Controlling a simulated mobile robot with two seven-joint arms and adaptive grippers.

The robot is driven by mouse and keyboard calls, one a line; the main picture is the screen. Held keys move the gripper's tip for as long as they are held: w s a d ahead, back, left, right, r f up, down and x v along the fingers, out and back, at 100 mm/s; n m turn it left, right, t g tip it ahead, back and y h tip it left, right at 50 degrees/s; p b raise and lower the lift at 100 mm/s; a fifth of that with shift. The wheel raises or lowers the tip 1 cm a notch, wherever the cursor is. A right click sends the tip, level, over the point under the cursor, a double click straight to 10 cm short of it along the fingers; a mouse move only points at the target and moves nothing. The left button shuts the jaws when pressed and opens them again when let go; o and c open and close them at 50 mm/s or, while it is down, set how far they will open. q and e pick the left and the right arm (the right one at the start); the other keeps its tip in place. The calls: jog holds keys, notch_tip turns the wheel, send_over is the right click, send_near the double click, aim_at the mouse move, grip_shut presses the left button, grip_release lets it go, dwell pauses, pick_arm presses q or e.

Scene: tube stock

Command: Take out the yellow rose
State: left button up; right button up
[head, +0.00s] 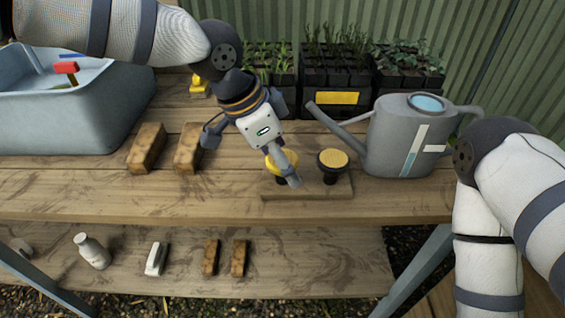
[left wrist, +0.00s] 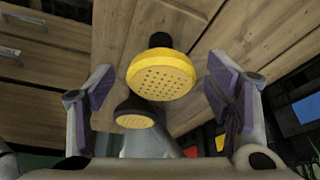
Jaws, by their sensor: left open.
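The yellow rose (head: 275,163) stands in a low wooden holder (head: 310,190) on the bench top and is partly hidden by a finger of my left gripper. In the left wrist view the yellow rose (left wrist: 160,76) shows its perforated face between the two spread fingers, with a gap on each side. My left gripper (head: 250,158) is open, pointing down at the yellow rose. A second, dark rose with a brass-coloured face (head: 332,159) stands to its right in the same holder; it also shows in the left wrist view (left wrist: 134,114). My right gripper is out of view.
A grey watering can (head: 400,135) stands right of the holder. Two wooden blocks (head: 147,148) lie to the left, near a grey tub (head: 60,120). Black seedling trays (head: 335,105) stand behind. A lower shelf (head: 320,270) holds a bottle (head: 93,252) and small items.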

aim_at(290, 157)
pick_arm(q)
jog(key=shift+w+d+f, duration=0.1)
jog(key=shift+d+f, duration=0.05)
jog(key=shift+f, duration=0.25)
jog(key=c, duration=1.1)
jog(key=shift+c, duration=0.2)
jog(key=shift+r, duration=0.1)
jog(key=shift+r, duration=0.3)
jog(key=r, duration=0.3)
jog(key=shift+s+r, duration=0.2)
jog(key=shift+r, duration=0.05)
jog(key=s+a+r+p, duration=0.1)
jog(key=s+r+p, duration=0.1)
jog(key=s+r, duration=0.6)
jog(key=s, duration=0.5)
jog(key=shift+s+a+r, duration=0.3)
jog(key=shift+a+r, duration=0.05)
jog(key=shift+r, duration=0.05)
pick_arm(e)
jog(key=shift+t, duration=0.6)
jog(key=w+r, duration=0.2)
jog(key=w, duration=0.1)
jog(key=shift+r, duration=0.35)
